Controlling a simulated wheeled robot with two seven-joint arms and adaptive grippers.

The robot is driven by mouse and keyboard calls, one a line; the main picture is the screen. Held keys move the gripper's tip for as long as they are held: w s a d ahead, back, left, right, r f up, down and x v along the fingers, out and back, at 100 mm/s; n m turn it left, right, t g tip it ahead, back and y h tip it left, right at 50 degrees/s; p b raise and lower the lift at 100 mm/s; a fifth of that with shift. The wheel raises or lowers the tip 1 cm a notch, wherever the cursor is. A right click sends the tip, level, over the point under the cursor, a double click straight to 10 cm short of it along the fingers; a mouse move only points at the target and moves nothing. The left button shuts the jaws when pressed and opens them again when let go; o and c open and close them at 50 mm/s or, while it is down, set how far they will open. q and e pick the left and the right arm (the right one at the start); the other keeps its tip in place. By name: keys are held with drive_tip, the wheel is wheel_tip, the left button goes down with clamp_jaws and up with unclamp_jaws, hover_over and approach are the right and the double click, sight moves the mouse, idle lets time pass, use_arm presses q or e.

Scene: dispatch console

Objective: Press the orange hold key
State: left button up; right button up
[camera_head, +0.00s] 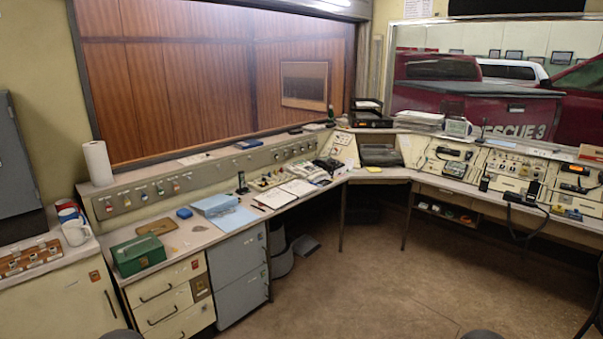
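The sloped switch panel (215,173) along the back of the left desk carries a row of small coloured keys and round knobs. A reddish key (176,185) shows near its left part, but it is too small to tell whether it is orange or labelled. I cannot pick out the orange hold key with certainty. Neither of my grippers shows clearly; only dark rounded shapes of unclear identity show at the bottom edge.
A white mug (76,232) and paper roll (97,163) stand at left. Radio gear (525,170) lines the right desk. The floor (370,270) is clear.

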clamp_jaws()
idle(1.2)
